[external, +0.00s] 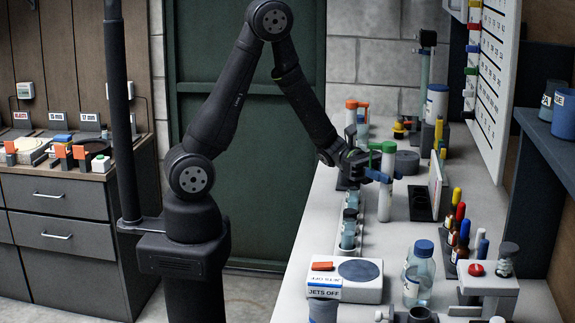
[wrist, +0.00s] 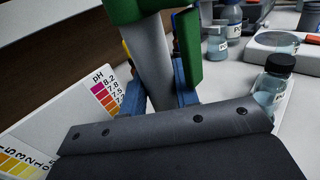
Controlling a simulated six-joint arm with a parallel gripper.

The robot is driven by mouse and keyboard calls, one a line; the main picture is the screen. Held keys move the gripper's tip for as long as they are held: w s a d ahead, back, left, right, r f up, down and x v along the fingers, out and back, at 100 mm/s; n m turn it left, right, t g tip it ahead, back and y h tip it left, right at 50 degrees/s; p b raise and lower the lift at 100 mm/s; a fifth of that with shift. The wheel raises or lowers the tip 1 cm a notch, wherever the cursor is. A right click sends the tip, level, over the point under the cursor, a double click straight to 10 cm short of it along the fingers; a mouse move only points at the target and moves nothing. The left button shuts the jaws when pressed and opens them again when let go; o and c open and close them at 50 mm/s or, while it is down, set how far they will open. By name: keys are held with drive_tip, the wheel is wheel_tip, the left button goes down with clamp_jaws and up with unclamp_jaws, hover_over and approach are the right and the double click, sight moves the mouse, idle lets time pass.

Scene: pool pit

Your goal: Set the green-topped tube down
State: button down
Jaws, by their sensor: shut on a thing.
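The green-topped tube is white with a green cap and side arm; its body (external: 385,202) is roughly upright over the counter in the external view. I cannot tell whether its base touches the counter. My gripper (external: 380,176) is shut on it just below the green top, with blue fingertips on either side. In the wrist view the pale tube (wrist: 155,62) stands between the blue fingertips (wrist: 160,90). Its green top shows at the upper edge there, and its lower end is hidden behind my gripper.
A dark holder with round openings (external: 422,204) and a pH colour card (external: 437,182) stand just right of the tube. A row of small vials (external: 349,228) is to the left. A clear blue-capped bottle (external: 419,275) and a white device (external: 345,281) are nearer the front.

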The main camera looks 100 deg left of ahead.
sight(389, 143)
wheel_tip(389, 143, up, 10)
drive_tip(key=shift+r, duration=0.2)
wheel_tip(389, 143, up, 6)
drive_tip(key=shift+r, duration=0.1)
drive_tip(key=w+a+n+t+y, duration=0.1)
drive_tip(key=w+a+n+y, duration=0.15)
drive_tip(key=a, duration=1.05)
drive_tip(key=w+a+n+t+y, duration=0.1)
drive_tip(key=w+a+t+y, duration=0.15)
drive_tip(key=a, duration=1.05)
drive_tip(key=w+a+n+y, duration=0.1)
drive_tip(key=w+a, duration=0.2)
drive_tip(key=a, duration=1)
drive_tip(key=s+a+f, duration=0.1)
drive_tip(key=a+f, duration=0.4)
drive_tip(key=f, duration=0.3)
drive_tip(key=s+a+f, duration=0.1)
drive_tip(key=a+f, duration=0.5)
drive_tip(key=f, duration=0.2)
drive_tip(key=shift+s+f, duration=0.15)
drive_tip(key=shift+s, duration=0.15)
